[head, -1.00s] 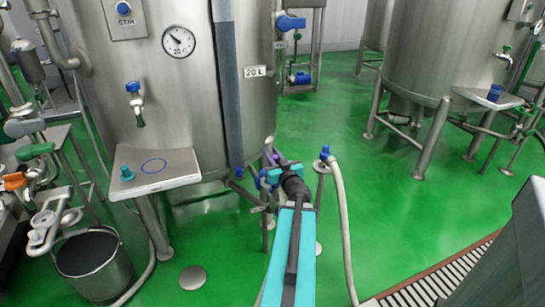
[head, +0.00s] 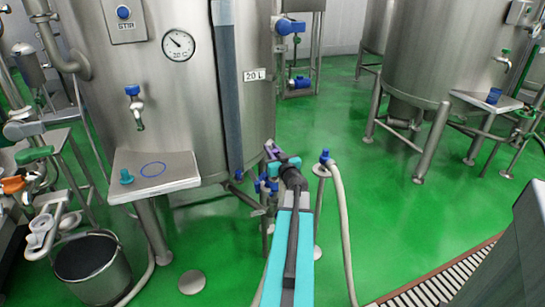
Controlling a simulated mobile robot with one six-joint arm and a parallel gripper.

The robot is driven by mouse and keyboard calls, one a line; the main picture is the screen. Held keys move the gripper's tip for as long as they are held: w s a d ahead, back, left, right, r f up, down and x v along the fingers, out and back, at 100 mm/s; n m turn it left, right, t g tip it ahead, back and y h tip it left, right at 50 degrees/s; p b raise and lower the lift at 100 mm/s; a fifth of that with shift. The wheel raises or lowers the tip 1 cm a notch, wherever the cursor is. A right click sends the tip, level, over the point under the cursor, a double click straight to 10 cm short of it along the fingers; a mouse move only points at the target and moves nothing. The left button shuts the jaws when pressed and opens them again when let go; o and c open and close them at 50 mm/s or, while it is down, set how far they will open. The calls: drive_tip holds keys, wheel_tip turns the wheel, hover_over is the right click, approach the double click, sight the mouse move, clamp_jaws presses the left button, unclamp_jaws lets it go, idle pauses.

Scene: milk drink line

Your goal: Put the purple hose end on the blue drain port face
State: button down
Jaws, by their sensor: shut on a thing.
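My gripper (head: 272,152) is at the end of my teal and black arm, low beside the right side of the big steel tank (head: 175,80). It is shut on the small purple hose end (head: 269,148); my own wrist hides most of the grip. Blue fittings (head: 263,186), which look like the blue drain port, show just below and left of my wrist at the tank's lower edge. The purple piece is above these fittings and looks apart from them. The port face itself is too small and too covered to make out.
A blue-ended pale hose (head: 326,157) rests on a thin stand just right of my wrist. A steel shelf (head: 180,181) with a teal knob stands left, above a bucket (head: 92,265). The green floor (head: 380,220) to the right is open up to a drain grate (head: 440,275).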

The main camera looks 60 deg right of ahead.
drive_tip(key=shift+f+b, duration=0.55)
drive_tip(key=shift+f, duration=1.2)
drive_tip(key=shift+f, duration=0.1)
drive_tip(key=c, duration=1.6)
unclamp_jaws()
drive_tip(key=shift+o, duration=0.2)
drive_tip(key=v, duration=1.2)
drive_tip(key=shift+p, duration=0.35)
drive_tip(key=shift+w, duration=0.1)
